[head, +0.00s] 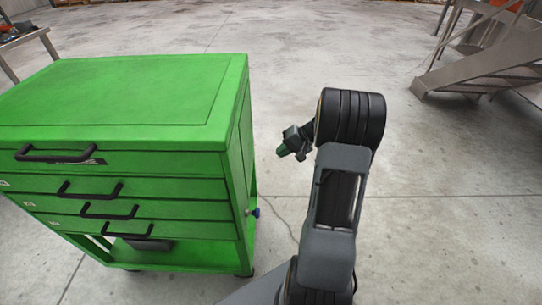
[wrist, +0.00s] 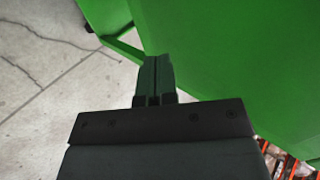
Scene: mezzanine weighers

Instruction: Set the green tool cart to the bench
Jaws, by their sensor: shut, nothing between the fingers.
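The green tool cart (head: 120,110) stands close in front of me at the left in the head view, upright on the floor. It has several drawers with black handles on its front and an open lower shelf (head: 195,255). In the wrist view its green side (wrist: 230,45) fills the upper right. My gripper (head: 283,151) is just right of the cart's side, its fingers shut and empty. The shut fingers (wrist: 155,72) show against the green side and floor in the wrist view; I cannot tell whether they touch the cart. A metal-framed table (head: 28,40), possibly the bench, shows only partly at the far left.
A metal staircase (head: 480,75) stands at the upper right. The grey concrete floor (head: 300,50) is open behind the cart and between it and the stairs. A small blue knob (head: 255,212) sticks out from the cart's right side. Orange items (wrist: 290,163) show at the wrist view's lower right.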

